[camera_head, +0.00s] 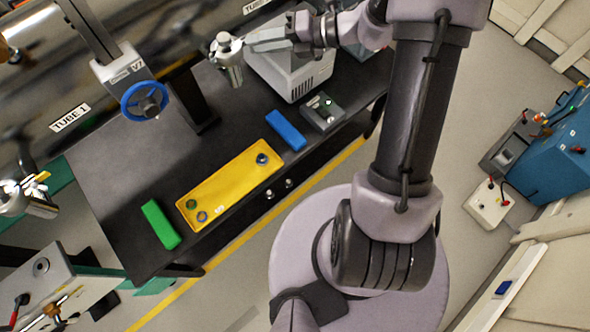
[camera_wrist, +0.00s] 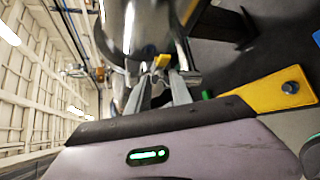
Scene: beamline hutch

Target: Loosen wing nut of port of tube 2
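The port of tube 2 (camera_head: 230,62) is a shiny metal fitting at the top of the head view, near the partly cut-off tube label (camera_head: 256,4). In the wrist view a yellow wing nut (camera_wrist: 161,62) shows at the foot of the large shiny metal body (camera_wrist: 135,30). My gripper (camera_head: 248,43) reaches leftward to the port. In the wrist view its two fingers (camera_wrist: 161,76) stand apart with a gap between them, and the wing nut is at their tips. I cannot tell whether they touch it. The wing nut is not clear in the head view.
The tube 1 port (camera_head: 22,195) is at far left. Open floor lies right of my base.

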